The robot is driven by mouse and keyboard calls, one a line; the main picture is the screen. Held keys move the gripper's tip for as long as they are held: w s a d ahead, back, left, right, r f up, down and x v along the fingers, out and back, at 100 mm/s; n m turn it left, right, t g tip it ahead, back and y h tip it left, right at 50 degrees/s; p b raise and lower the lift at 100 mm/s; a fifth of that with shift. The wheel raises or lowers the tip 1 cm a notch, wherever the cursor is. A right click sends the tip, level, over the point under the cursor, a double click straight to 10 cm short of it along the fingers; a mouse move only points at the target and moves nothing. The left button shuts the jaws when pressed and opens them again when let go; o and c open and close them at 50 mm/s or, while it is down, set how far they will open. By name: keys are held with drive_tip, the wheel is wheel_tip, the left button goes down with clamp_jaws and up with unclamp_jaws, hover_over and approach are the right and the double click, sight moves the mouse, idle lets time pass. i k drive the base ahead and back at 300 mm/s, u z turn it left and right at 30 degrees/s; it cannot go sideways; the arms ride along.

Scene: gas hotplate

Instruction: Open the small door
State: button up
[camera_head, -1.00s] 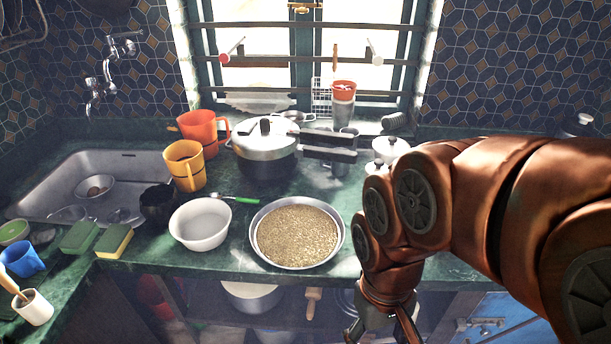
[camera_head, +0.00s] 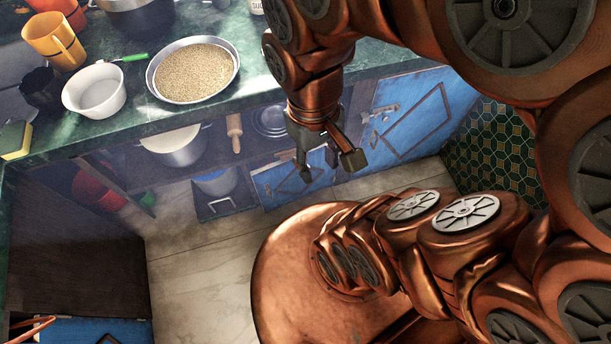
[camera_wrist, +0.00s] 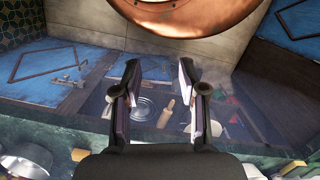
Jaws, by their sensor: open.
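Two blue doors with dark diamond trim are under the counter. The right blue door (camera_head: 408,132) has a metal latch (camera_head: 380,113) near its upper left corner and looks shut. The left blue door (camera_head: 283,182) is lower and partly hidden behind my gripper. I cannot tell which one is the small door. My gripper (camera_head: 328,166) is open and empty, pointing down in front of the cupboards, left of the latch. In the wrist view my gripper (camera_wrist: 160,68) has its fingers apart with nothing between them. The latch (camera_wrist: 70,77) shows there at the left, on a blue panel.
An open shelf left of the doors holds a pot (camera_head: 180,148) and a rolling pin (camera_head: 235,132). A pan of grain (camera_head: 195,72) and a white bowl (camera_head: 95,92) stand on the counter (camera_head: 125,130). Pale floor (camera_head: 190,285) is bare at left; my copper base fills the lower right.

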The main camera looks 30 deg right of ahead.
sight(279, 183)
drive_tip(key=z, duration=1)
drive_tip(key=k, duration=1.05)
drive_tip(key=u, duration=1.25)
drive_tip(key=i, duration=0.5)
